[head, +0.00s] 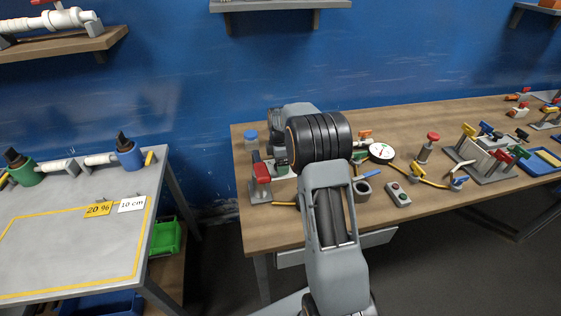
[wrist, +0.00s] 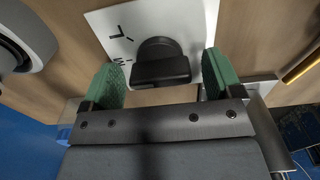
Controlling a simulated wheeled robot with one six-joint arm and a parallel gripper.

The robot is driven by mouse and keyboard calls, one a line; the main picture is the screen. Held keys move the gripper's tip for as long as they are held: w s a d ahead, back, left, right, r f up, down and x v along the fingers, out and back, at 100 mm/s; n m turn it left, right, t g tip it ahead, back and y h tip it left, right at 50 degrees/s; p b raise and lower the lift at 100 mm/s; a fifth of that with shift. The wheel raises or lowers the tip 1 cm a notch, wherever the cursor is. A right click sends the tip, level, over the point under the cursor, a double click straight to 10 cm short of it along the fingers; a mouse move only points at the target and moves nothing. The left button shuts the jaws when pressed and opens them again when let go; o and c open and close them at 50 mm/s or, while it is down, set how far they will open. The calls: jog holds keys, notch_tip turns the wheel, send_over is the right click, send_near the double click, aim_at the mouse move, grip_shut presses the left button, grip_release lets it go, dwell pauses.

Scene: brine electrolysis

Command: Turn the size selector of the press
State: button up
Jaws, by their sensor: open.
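In the wrist view, a black size selector knob (wrist: 160,65) with a straight grip bar sits on a white plate (wrist: 200,18) with black letter marks. My gripper (wrist: 163,72) is open. Its two green-padded fingers stand on either side of the knob, with a visible gap on both sides. I cannot tell how deep the fingertips reach along the knob. In the head view, my arm covers most of the gripper and the selector, and the press cannot be made out clearly there.
A red-topped device (head: 262,180) stands left of my arm on the wooden bench (head: 420,215). A gauge (head: 381,152), a button box (head: 397,194) and a grey cup (head: 361,190) stand to the right. A grey table (head: 60,240) is at the left. In the wrist view, a grey round object (wrist: 28,35) is at upper left.

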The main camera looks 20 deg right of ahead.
jog(key=c, duration=0.9)
jog(key=shift+m, duration=0.4)
jog(key=m, duration=0.3)
jog(key=shift+m, duration=2.6)
jog(key=o, duration=0.9)
